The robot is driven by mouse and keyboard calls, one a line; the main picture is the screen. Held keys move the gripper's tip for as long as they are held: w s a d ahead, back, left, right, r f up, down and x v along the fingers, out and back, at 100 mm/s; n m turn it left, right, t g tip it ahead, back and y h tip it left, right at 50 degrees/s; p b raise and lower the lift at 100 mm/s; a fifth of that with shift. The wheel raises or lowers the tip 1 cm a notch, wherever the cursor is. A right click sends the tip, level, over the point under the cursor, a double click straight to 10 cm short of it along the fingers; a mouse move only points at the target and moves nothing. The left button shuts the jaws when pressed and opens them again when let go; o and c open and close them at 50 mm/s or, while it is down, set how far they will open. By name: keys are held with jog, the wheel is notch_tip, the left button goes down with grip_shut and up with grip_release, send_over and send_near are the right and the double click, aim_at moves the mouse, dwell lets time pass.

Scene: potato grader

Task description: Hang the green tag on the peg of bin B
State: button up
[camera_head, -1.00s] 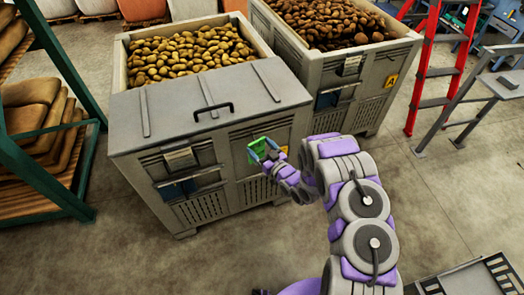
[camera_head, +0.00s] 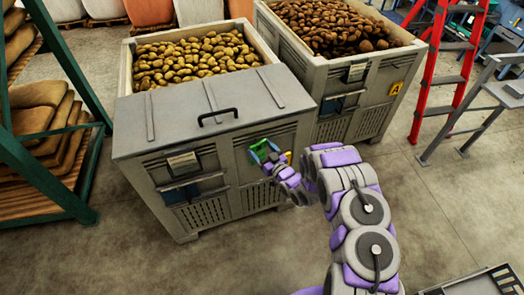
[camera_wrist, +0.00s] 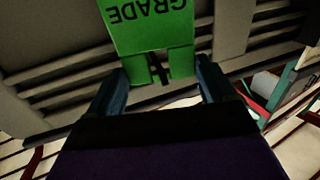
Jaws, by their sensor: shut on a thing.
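The green tag (camera_head: 259,151) is held in my gripper (camera_head: 268,158) in front of the nearer bin's front panel, at its right part. In the wrist view the tag (camera_wrist: 150,30) shows upside-down "GRADE" lettering, and my gripper (camera_wrist: 165,80) has a finger on each side of its narrower end. The nearer grey bin (camera_head: 215,150) has a half lid and holds light potatoes. A yellow label (camera_head: 288,157) on it is mostly hidden by my gripper, so its letter is unreadable. I cannot make out a peg, nor whether the tag touches the panel.
The farther bin (camera_head: 374,89) bears a yellow "A" label (camera_head: 395,88) and holds darker potatoes. A red ladder (camera_head: 449,78) and grey steps (camera_head: 470,125) stand at right. A green rack (camera_head: 50,170) with sacks is at left.

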dwell(0.3)
jog(key=o, duration=0.9)
jog(key=shift+c, duration=0.2)
jog(key=p+v, duration=0.1)
jog(key=v, duration=1.6)
jog(key=shift+d+p, duration=0.2)
jog(key=shift+p, duration=0.15)
jog(key=shift+f, duration=0.15)
